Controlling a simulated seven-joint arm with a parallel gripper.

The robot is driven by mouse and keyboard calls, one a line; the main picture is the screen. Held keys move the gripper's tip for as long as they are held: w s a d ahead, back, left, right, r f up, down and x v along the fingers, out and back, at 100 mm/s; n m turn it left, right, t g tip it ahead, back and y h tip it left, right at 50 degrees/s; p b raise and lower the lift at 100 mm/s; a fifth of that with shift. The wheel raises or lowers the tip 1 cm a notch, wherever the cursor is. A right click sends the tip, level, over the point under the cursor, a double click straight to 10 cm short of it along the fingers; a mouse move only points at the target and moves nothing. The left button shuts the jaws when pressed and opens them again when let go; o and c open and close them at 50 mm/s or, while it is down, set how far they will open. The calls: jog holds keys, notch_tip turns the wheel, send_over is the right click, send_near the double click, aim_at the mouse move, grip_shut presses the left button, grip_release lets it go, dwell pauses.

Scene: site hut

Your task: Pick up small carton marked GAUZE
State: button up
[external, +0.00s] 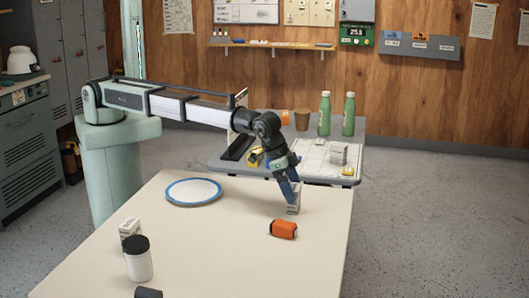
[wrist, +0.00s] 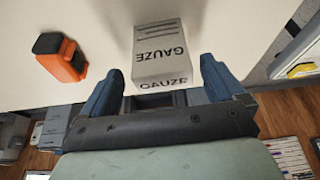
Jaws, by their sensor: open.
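The small white carton marked GAUZE (wrist: 160,48) stands on the cream table, and its lettering shows upside down in the wrist view. In the external view the carton (external: 294,209) is partly hidden behind my gripper (external: 289,190). My gripper (wrist: 164,80) is open, with one blue finger toward each side of the carton's near end. I cannot tell whether either finger touches it.
An orange and black object (external: 283,229) lies close to the carton; the wrist view shows it at the left (wrist: 61,57). A blue-rimmed plate (external: 193,191), a white jar with black lid (external: 138,261) and another small carton (external: 130,229) are farther left. A grey table (external: 225,164) stands behind.

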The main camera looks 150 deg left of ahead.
aim_at(299, 207)
jog(key=shift+s+x, duration=0.2)
jog(key=shift+x, duration=2.4)
jog(key=shift+f, duration=0.1)
jog(key=c, duration=1)
jog(key=shift+c, duration=0.2)
